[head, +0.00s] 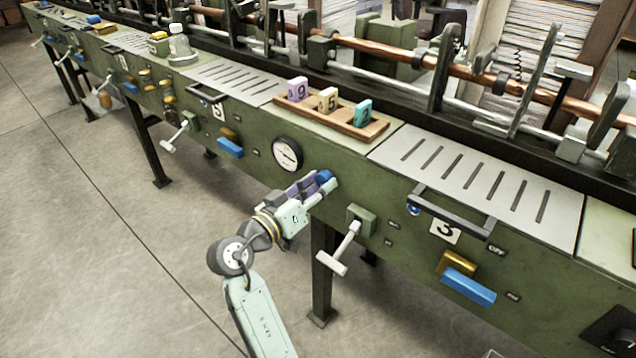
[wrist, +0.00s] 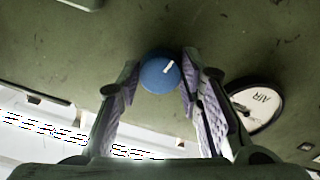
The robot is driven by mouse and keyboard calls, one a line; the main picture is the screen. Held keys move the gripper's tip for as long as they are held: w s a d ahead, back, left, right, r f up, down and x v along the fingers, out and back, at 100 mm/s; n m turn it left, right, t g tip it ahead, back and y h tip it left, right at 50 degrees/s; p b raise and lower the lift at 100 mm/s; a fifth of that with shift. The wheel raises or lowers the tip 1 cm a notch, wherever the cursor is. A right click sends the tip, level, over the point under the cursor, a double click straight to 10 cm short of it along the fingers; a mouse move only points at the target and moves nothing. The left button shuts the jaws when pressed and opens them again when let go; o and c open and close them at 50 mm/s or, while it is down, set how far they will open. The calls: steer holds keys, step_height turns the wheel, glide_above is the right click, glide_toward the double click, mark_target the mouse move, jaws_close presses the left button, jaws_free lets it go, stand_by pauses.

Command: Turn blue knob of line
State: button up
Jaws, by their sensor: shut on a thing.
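The blue knob (head: 325,176) sits on the green front panel of the line (head: 240,118), just right of a round gauge. In the wrist view the blue knob (wrist: 160,73) is round, with a pale pointer mark slanting to the upper right. My gripper (head: 322,184) reaches the panel from the lower left. In the wrist view its two pale purple-grey finger pads (wrist: 158,80) stand on either side of the knob and are shut on it. In the head view the fingers partly hide the knob.
The white round gauge (head: 287,153) is close by, lettered AIR in the wrist view (wrist: 257,104). A T-shaped lever (head: 342,250) sticks out to the right of my gripper. A wooden tray (head: 345,125) with numbered blocks lies above. Open floor (head: 110,260) is at left.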

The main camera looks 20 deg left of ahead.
steer(key=shift+n, duration=0.6)
steer(key=o, duration=1.2)
steer(key=shift+s, duration=0.15)
steer(key=v, duration=1.1)
steer(key=shift+s+a, duration=0.15)
steer(key=shift+s, duration=0.25)
stand_by(0.6)
